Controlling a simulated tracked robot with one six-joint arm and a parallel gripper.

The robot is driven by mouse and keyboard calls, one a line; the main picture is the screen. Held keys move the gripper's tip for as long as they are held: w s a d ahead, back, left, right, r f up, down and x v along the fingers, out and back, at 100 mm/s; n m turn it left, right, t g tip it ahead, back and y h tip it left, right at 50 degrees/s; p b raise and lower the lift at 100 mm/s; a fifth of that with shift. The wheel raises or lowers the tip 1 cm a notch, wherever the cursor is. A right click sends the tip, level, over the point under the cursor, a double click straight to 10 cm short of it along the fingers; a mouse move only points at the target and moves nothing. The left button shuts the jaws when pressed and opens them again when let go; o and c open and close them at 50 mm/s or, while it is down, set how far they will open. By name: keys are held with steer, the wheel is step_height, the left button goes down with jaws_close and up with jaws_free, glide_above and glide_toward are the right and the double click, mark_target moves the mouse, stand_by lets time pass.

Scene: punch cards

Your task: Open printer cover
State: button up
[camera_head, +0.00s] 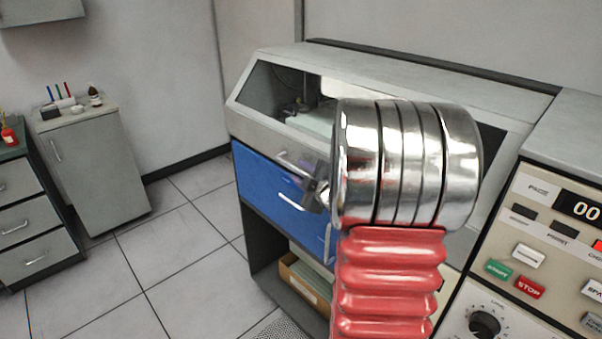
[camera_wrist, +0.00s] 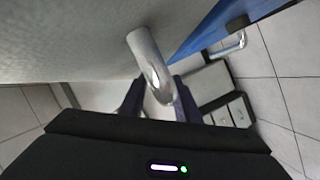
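The printer cover (camera_head: 262,112) is a grey slanted front with a window, and it appears closed. Its chrome handle (camera_head: 290,160) sits on the lower front. My gripper (camera_head: 316,194) is at the right end of this handle, partly hidden by my chrome wrist. In the wrist view the handle (camera_wrist: 148,62) runs down from the grey cover face (camera_wrist: 75,35) in between the two dark fingers of my gripper (camera_wrist: 159,100). The fingers are apart, with the bar's end between them. Firm contact is not visible.
Below the cover is a blue drawer panel (camera_head: 262,188) with its own handle, above a shelf with a cardboard box (camera_head: 300,283). A control panel (camera_head: 540,255) with buttons stands at the right. Grey cabinets (camera_head: 95,165) stand at the left. Tiled floor (camera_head: 185,250) between is clear.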

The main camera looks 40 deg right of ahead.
steer(key=shift+c, duration=0.4)
jaws_close()
